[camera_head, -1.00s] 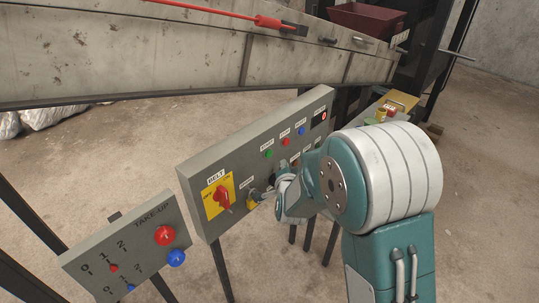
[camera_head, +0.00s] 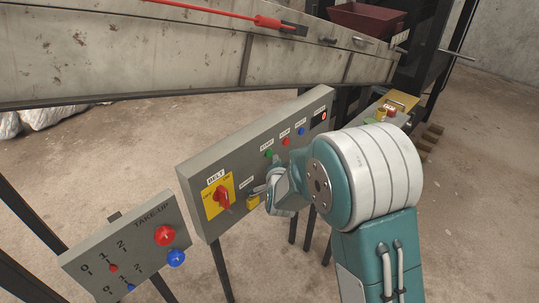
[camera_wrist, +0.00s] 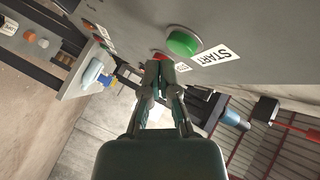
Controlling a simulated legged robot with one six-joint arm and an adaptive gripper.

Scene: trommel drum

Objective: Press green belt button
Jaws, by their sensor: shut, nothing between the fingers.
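The green START button (camera_head: 268,154) is on the grey belt panel (camera_head: 225,168), left of the red button (camera_head: 286,142) and the blue button (camera_head: 301,131). In the wrist view the green button (camera_wrist: 184,42) is large beside its START label, with the red button (camera_wrist: 160,57) partly hidden behind my fingertips. My gripper (camera_wrist: 160,70) is shut and empty, its fingertips below and left of the green button in that view. They look apart from it. In the head view my gripper (camera_head: 264,187) is in front of the panel, below the green button and right of the red belt switch (camera_head: 222,196).
A TAKE-UP panel (camera_head: 130,240) with a red and a blue knob stands at lower left. The conveyor side (camera_head: 200,50) runs above and behind the belt panel. A yellow box (camera_head: 404,101) is at the right. Open concrete floor lies around.

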